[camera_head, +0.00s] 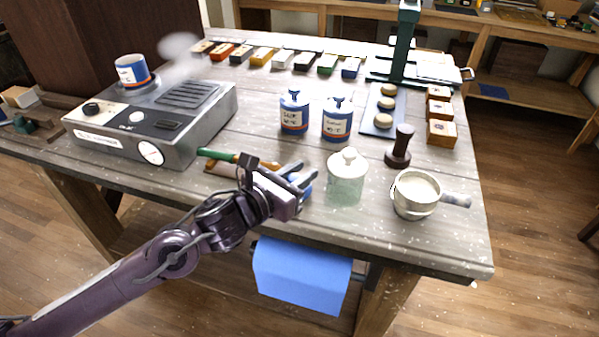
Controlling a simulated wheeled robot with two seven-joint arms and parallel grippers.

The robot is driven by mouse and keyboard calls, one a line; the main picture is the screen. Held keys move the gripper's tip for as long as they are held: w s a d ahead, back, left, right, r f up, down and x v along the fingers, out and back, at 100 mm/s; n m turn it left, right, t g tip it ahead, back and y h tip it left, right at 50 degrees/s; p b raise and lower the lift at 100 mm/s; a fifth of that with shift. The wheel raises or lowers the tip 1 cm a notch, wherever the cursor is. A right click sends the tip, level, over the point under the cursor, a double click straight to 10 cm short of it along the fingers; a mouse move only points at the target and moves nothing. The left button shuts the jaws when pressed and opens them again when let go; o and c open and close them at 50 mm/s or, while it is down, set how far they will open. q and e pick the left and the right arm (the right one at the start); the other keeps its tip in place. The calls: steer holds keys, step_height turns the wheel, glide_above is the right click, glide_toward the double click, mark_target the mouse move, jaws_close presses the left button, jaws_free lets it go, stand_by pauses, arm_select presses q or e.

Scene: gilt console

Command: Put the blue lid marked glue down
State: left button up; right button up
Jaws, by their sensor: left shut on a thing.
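My left gripper (296,177) reaches in from the lower left and is over the front part of the workbench, left of the glass jar. It is shut on a blue lid (304,187), which shows only in part beside and under the fingers. The marking on this lid cannot be read. An open blue pot (132,74) with a white label stands on the grey hot plate at the left, and pale steam hangs beside it. Two blue tins (293,115) (337,122) with white labels stand upright at mid-bench, each with its lid on.
The hot plate (190,128) fills the bench's left. A green-handled tool (222,156) lies behind my wrist. A lidded glass jar (346,185), a dark stamp (400,148) and a metal pan (414,199) stand to the right.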

arm_select(q)
steer(key=shift+f+b, duration=0.2)
steer(key=shift+b, duration=0.1)
steer(key=o, duration=0.7)
steer(key=shift+r, duration=0.1)
